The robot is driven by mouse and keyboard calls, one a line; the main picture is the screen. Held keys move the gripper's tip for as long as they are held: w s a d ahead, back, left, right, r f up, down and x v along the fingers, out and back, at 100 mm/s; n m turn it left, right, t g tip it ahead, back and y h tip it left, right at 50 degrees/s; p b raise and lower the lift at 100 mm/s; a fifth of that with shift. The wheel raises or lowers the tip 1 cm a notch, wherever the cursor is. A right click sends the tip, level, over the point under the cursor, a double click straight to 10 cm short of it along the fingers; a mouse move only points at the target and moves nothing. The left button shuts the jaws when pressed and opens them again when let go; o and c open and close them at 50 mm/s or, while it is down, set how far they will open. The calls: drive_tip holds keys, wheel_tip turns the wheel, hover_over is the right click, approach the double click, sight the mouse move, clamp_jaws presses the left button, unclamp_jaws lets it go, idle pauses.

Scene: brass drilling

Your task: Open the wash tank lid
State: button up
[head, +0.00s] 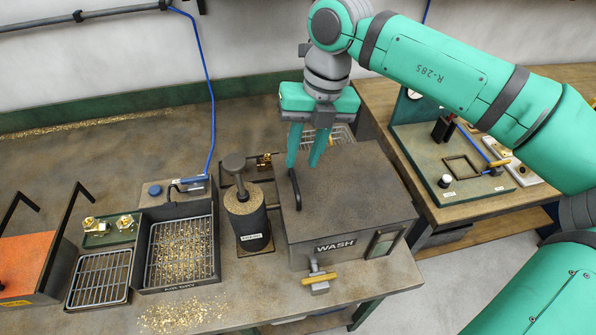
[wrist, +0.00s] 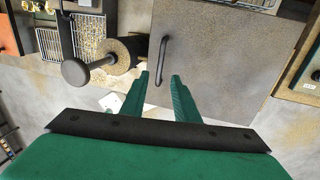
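The wash tank (head: 334,247) is a dark grey-brown box with a WASH label on its front. Its lid (head: 358,190) lies flat and shut; it also shows in the wrist view (wrist: 225,50). A black bar handle (head: 295,189) stands along the lid's left edge. My gripper (head: 302,164) points down over the handle's far end, its fingers spread. In the wrist view the handle (wrist: 161,58) appears in line with the gap between my open fingertips (wrist: 160,75). I cannot tell whether the fingertips reach down around the bar; nothing is clamped.
A dark canister with a knob (head: 246,215) stands close left of the tank. A mesh tray of brass chips (head: 182,250) and an empty wire basket (head: 100,278) are further left. A yellow-handled tap (head: 319,279) juts from the tank front. Another bench (head: 455,165) stands right.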

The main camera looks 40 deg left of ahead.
sight(295, 182)
drive_tip(key=f, duration=0.3)
drive_tip(key=s+f, duration=0.1)
drive_tip(key=shift+a+f, duration=0.2)
drive_tip(key=shift+a, duration=0.05)
drive_tip(key=shift+a+f, duration=0.15)
drive_tip(key=shift+f, duration=0.75)
clamp_jaws()
